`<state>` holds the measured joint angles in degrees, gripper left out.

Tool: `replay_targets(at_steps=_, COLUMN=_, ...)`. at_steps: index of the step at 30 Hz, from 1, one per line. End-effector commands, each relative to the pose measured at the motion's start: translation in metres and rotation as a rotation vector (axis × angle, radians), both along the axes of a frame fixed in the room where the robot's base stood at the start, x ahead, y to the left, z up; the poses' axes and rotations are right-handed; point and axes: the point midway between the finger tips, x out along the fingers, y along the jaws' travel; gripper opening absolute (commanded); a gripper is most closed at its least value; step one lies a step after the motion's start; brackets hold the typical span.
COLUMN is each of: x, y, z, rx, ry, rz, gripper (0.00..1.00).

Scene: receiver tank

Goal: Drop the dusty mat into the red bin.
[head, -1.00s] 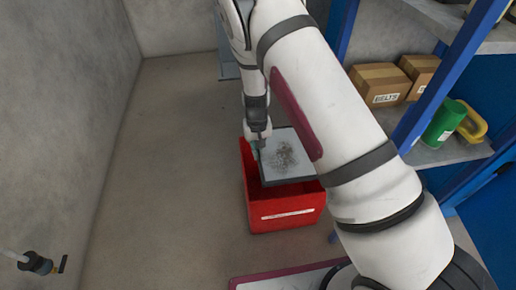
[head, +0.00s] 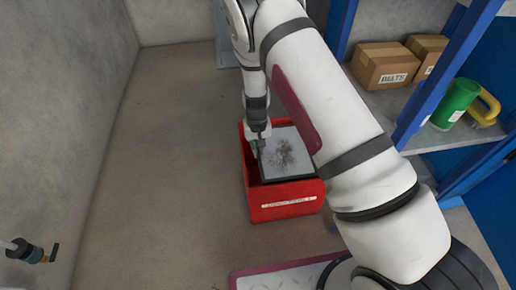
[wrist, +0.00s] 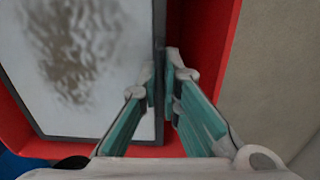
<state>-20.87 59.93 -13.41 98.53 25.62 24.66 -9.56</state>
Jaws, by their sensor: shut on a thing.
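The dusty mat (head: 284,152) is a flat pale panel with a dark edge and a brown-grey smudge. It shows large in the wrist view (wrist: 100,110). My gripper (head: 257,148) is shut on the mat's left edge in the head view; in the wrist view its teal fingers (wrist: 166,85) close on the dark rim. The red bin (head: 285,203) stands on the floor, its front wall bearing a white label. The mat is over the bin's opening, within its outline. The red wall also shows in the wrist view (wrist: 212,50). My arm hides part of the bin's right side.
A blue-framed shelf (head: 460,143) stands at the right, with cardboard boxes (head: 386,65) and a green can (head: 456,103). A valve (head: 27,251) juts out at the lower left. The concrete floor (head: 175,150) left of the bin is clear.

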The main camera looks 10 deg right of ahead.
Motion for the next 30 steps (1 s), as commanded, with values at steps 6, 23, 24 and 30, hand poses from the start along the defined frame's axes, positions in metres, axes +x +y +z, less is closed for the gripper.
replay_targets(at_steps=6, x=0.0003, y=-0.0001, z=0.0004, rx=0.000, ry=-0.001, rz=0.000, gripper=0.12)
replay_targets(at_steps=23, x=-0.0001, y=-0.0001, z=0.0001, rx=0.000, ry=0.000, rz=0.000, gripper=0.29)
replay_targets(at_steps=24, x=-0.0001, y=-0.0001, z=0.0001, rx=0.000, ry=0.000, rz=0.000, gripper=0.29)
replay_targets(at_steps=30, x=0.0000, y=-0.0001, z=0.0002, rx=0.000, ry=0.000, rz=0.000, gripper=0.29)
